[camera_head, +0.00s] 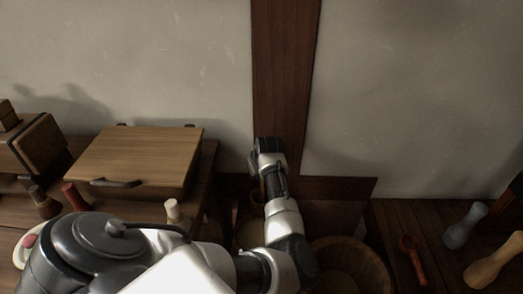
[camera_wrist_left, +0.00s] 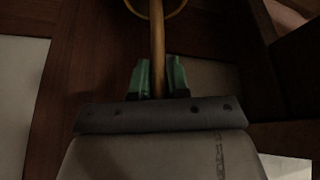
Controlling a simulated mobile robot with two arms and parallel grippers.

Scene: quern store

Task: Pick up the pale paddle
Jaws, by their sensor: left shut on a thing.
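My left gripper (camera_head: 268,146) is in front of the dark wooden post, beyond the round basket. In the left wrist view its green fingertips (camera_wrist_left: 159,78) are shut on a thin tan wooden handle (camera_wrist_left: 157,45). The handle runs up the picture to a curved, ring-like end at the top edge. I cannot tell for certain that this is the pale paddle; the view is dark and the rest of it is cut off. In the head view my own arm and gripper hide most of the held thing. My right gripper is not in view.
A dark wooden post (camera_head: 285,70) rises on the pale wall. A round basket (camera_head: 352,258) stands right of my arm. A red spoon (camera_head: 413,262), a grey pestle-like thing (camera_head: 464,226) and a pale wooden one (camera_head: 493,262) lie at right.

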